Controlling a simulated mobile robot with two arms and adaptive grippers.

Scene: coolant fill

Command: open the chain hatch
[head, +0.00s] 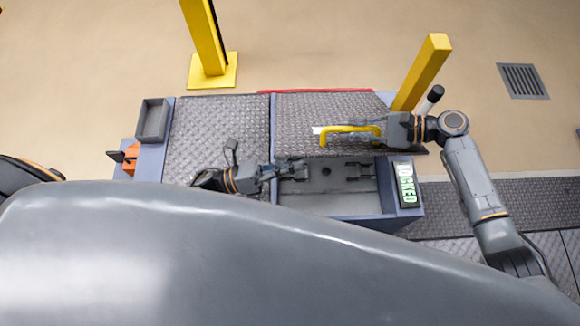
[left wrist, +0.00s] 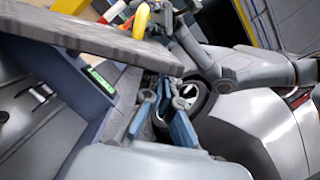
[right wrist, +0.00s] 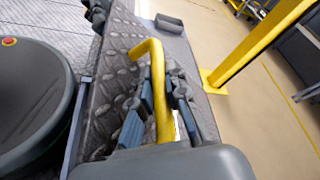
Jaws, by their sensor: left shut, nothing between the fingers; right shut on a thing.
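The chain hatch lid (head: 300,108) is a grey diamond-plate panel with a yellow bar handle (head: 335,128). Its near edge stands raised, and a grey recess (head: 330,201) lies open in front of it. In the left wrist view the lid (left wrist: 60,33) shows edge-on as a tilted slab above the recess. My right gripper (head: 378,132) is shut on the yellow handle; the right wrist view shows the handle (right wrist: 152,55) between its fingers. My left gripper (head: 284,171) is shut and empty at the left part of the recess, near the lid's near edge.
A lit green-and-white sign (head: 406,185) sits on the recess's right rim. A yellow post (head: 422,72) stands behind right, another (head: 207,45) behind left. A grey tray (head: 152,119) is at the left. Diamond plate (head: 215,135) lies beside the lid.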

